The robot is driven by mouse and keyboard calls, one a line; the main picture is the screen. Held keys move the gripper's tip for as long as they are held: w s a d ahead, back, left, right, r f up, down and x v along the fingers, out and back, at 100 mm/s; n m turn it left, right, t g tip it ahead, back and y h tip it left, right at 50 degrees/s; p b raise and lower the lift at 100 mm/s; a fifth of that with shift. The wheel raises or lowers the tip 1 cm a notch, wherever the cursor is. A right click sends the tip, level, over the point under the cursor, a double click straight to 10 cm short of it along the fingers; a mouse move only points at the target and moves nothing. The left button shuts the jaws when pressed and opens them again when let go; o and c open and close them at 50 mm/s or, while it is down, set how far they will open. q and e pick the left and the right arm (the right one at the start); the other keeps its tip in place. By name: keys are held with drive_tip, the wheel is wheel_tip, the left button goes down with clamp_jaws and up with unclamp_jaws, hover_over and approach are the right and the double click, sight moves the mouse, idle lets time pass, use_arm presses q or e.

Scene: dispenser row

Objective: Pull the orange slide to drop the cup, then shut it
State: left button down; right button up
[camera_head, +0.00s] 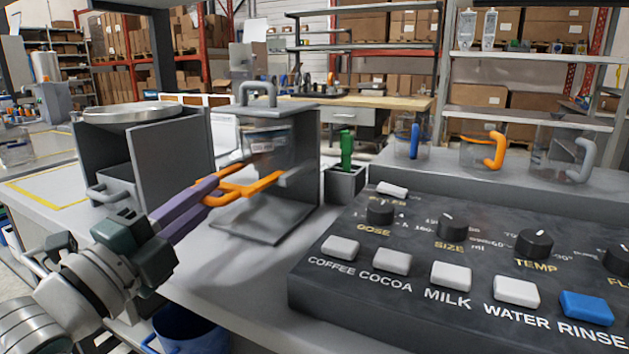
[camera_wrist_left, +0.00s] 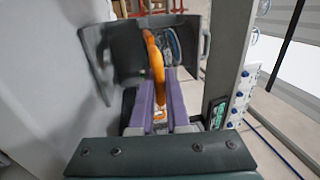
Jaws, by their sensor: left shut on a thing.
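The orange slide (camera_head: 262,184) sticks out of the front of a grey dispenser (camera_head: 300,150) with a handle on top. My left gripper (camera_head: 213,187) has purple fingers shut on the slide's looped end. In the left wrist view the orange slide (camera_wrist_left: 154,60) stands between the purple fingers (camera_wrist_left: 152,98). A clear, blurred shape (camera_head: 268,140) shows inside the dispenser above the slide; I cannot tell for sure that it is the cup. The dispenser's lower plate (camera_head: 262,228) looks empty. My right gripper is not in view.
A grey box with a round metal lid (camera_head: 130,113) stands left of the dispenser. A button panel (camera_head: 400,240) fills the right front. Clear cups with blue (camera_head: 413,142), orange (camera_head: 495,150) and grey handles stand behind it. A green-handled tool (camera_head: 346,150) sits in a small holder.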

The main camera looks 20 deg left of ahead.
use_arm(q)
drive_tip(key=shift+s+r, duration=0.2)
drive_tip(key=shift+s, duration=0.15)
drive_tip(key=shift+w, duration=0.1)
drive_tip(key=c, duration=0.9)
unclamp_jaws()
drive_tip(key=shift+f, duration=0.15)
drive_tip(key=v, duration=0.9)
drive_tip(key=shift+s, duration=0.4)
